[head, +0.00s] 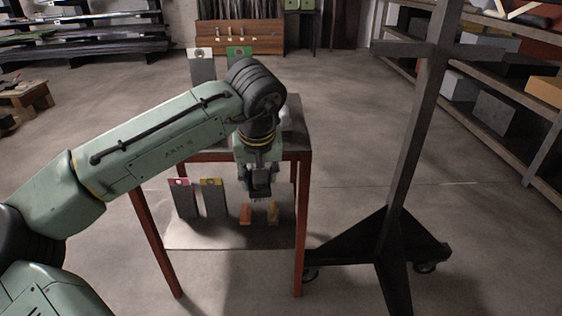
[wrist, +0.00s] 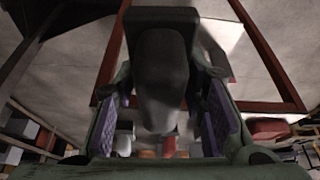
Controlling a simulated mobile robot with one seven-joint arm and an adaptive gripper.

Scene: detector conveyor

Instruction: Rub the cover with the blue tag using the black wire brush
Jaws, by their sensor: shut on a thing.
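My gripper (head: 259,194) points down beside the brown-legged table, in front of its upper part. In the wrist view its purple-padded fingers stand on both sides of a long black and grey thing (wrist: 160,62), which it holds; I cannot make out bristles on it. Grey covers with a pink tag (head: 184,200) and a yellow tag (head: 214,199) stand upright on the low light board, left of my gripper. Covers with a white tag (head: 203,67) and a green tag (head: 238,54) stand farther back. I see no blue tag; my arm hides part of the table.
An orange block (head: 246,214) and a tan block (head: 272,213) are on the low board (head: 225,237) below my gripper. A dark wheeled stand (head: 409,150) is at right. Shelves (head: 495,128) line the right wall. Open floor lies between.

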